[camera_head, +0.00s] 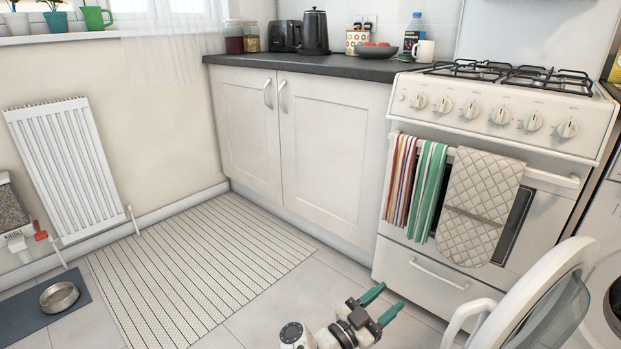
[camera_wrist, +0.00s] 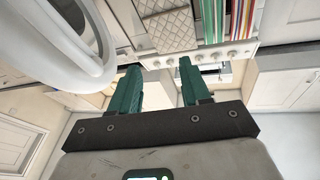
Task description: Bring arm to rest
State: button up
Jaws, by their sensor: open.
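My gripper (camera_head: 381,303) shows at the bottom of the head view, with its two green fingers spread apart and nothing between them. It is in front of the white stove (camera_head: 440,189), above the tiled floor. In the wrist view my gripper (camera_wrist: 158,85) also shows open and empty, and the picture is upside down, with the stove's knobs (camera_wrist: 203,58) beyond the fingers. An open round washer door (camera_head: 545,300) stands to the right of my gripper in the head view. The white door (camera_wrist: 60,50) also fills the upper left of the wrist view.
Striped towels (camera_head: 427,190) and a quilted oven mitt (camera_head: 480,207) hang on the stove's rail. A striped rug (camera_head: 200,265) covers the floor to the left. A metal bowl (camera_head: 59,297) sits on a dark mat at the lower left. White cupboards (camera_head: 290,150) stand behind.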

jog(key=w+d+r+n+t+y, duration=0.5)
jog(key=d+n+t+y, duration=0.1)
jog(key=n+t+y, duration=0.25)
jog(key=s+d+f+n+g+y, duration=0.1)
jog(key=s+d+f+g+y, duration=0.35)
jog(key=s, duration=1.15)
jog(key=s+a+f+n+g+y, duration=0.15)
jog(key=s+f+g, duration=0.6)
jog(key=s, duration=0.85)
jog(key=s+d+f+n+g+y, duration=0.25)
jog(key=s+f+g, duration=0.35)
jog(key=s, duration=0.9)
notch_tip(320, 180, up, 39)
jog(key=g+p, duration=0.1)
jog(key=p, duration=3.7)
jog(key=shift+a+r+m, duration=0.2)
jog(key=shift+a+m, duration=0.1)
jog(key=shift+m, duration=0.05)
jog(key=shift+s, duration=0.1)
jog(key=shift+c, duration=0.4)
